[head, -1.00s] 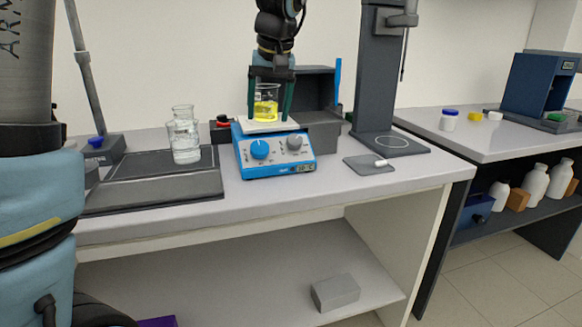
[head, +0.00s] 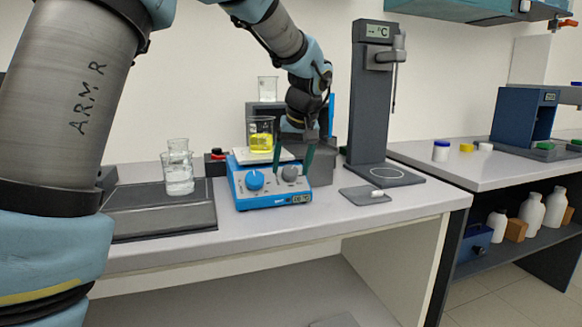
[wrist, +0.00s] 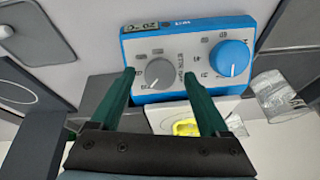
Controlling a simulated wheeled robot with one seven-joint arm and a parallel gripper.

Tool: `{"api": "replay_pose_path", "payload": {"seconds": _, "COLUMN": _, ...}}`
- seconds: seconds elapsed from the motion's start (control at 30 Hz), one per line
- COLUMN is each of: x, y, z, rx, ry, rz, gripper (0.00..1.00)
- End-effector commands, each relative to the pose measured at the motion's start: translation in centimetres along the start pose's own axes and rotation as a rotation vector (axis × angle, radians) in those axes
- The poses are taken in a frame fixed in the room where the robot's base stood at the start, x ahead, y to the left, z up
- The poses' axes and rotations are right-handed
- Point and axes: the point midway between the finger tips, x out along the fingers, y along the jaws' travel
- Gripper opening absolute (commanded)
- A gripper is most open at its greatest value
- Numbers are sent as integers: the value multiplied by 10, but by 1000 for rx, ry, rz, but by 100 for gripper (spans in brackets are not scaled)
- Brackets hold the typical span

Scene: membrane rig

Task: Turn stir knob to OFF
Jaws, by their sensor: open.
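The blue stirrer hotplate (head: 270,201) stands on the bench with two knobs on its front. The blue knob (head: 254,180) is on the left and the grey knob (head: 290,173) on the right in the head view. In the wrist view the grey knob (wrist: 159,73) lies ahead of and between the green fingers, and the blue knob (wrist: 229,58) is to its right. My gripper (wrist: 158,75) is open, with its fingers apart on either side of the grey knob; contact cannot be told. The knob labels are too small to read surely.
Clear glass beakers (head: 178,172) stand to the left on a dark tray (head: 150,222). A grey stand (head: 370,110) rises at the right, with a small pad (head: 367,196) before it.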

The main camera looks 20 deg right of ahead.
Motion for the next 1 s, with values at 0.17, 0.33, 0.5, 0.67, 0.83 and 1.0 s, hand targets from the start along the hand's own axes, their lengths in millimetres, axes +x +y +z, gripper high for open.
{"api": "replay_pose_path", "payload": {"seconds": 0.17, "x": 8, "y": 0, "z": 0, "rx": 0, "ry": 0, "rz": 1, "gripper": 79}}
{"api": "replay_pose_path", "payload": {"seconds": 0.33, "x": 9, "y": 0, "z": 0, "rx": 0, "ry": 0, "rz": 1, "gripper": 79}}
{"api": "replay_pose_path", "payload": {"seconds": 0.5, "x": 9, "y": 0, "z": 0, "rx": 0, "ry": 0, "rz": 1, "gripper": 68}}
{"api": "replay_pose_path", "payload": {"seconds": 0.67, "x": 9, "y": 0, "z": 0, "rx": 0, "ry": 0, "rz": 1, "gripper": 50}}
{"api": "replay_pose_path", "payload": {"seconds": 0.83, "x": 9, "y": 0, "z": 0, "rx": 0, "ry": 0, "rz": 1, "gripper": 31}}
{"api": "replay_pose_path", "payload": {"seconds": 1.0, "x": 8, "y": 0, "z": 0, "rx": 0, "ry": 0, "rz": 1, "gripper": 12}}
